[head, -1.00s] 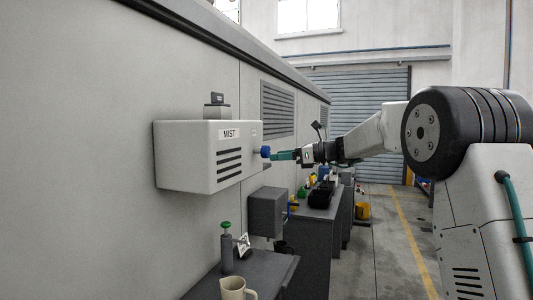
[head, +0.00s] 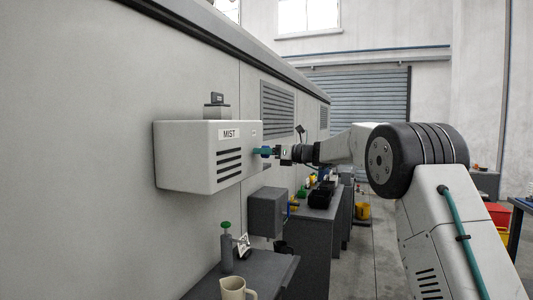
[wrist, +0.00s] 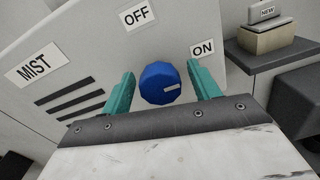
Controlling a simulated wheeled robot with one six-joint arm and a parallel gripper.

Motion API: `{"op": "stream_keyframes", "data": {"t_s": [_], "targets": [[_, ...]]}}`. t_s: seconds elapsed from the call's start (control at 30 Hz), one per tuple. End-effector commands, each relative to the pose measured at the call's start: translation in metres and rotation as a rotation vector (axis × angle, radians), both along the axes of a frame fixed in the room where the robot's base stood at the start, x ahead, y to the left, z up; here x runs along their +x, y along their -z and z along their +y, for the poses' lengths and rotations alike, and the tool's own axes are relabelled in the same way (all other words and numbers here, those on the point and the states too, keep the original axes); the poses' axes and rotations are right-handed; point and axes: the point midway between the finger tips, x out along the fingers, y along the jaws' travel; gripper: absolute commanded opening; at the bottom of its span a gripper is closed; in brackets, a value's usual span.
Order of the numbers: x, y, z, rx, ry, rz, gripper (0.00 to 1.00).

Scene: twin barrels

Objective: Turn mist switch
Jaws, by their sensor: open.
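The mist switch box (head: 188,157) is a pale box on the wall at the left, with a MIST label and dark slots. It also shows in the wrist view (wrist: 104,62). Its blue round knob (wrist: 160,83) has a white mark pointing right, toward the ON label (wrist: 203,49); the OFF label (wrist: 137,15) is above the knob. My gripper (wrist: 161,88) is open, its teal fingers on either side of the knob with small gaps visible. In the head view my gripper (head: 264,152) is at the box's right face and mostly hides the knob.
Below the box, a dark bench (head: 285,272) holds a cream jug (head: 236,288) and a green-topped bottle (head: 227,247). A grey box (head: 267,211) hangs on the wall beyond. A further bench (head: 310,210) carries a black tray and small items. The floor aisle at right is mostly clear.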

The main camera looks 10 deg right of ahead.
Motion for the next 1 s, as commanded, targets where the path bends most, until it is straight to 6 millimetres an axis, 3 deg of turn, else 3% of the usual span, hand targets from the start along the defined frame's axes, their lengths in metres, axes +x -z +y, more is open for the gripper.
{"op": "stream_keyframes", "data": {"t_s": [0.1,0.27,0.3,0.67,1.0], "targets": [[-0.0002,-0.0001,-0.0001,0.0,0.0,0.0,0.61],[-0.0002,-0.0001,-0.0003,0.0,0.0,0.0,0.19],[-0.0003,-0.0001,-0.0004,0.0,0.0,0.0,0.16],[-0.0003,-0.0001,-0.0008,-0.027,0.0,-0.037,0.17],[-0.0005,0.0,-0.0007,-0.164,0.0,-0.226,0.17]]}}
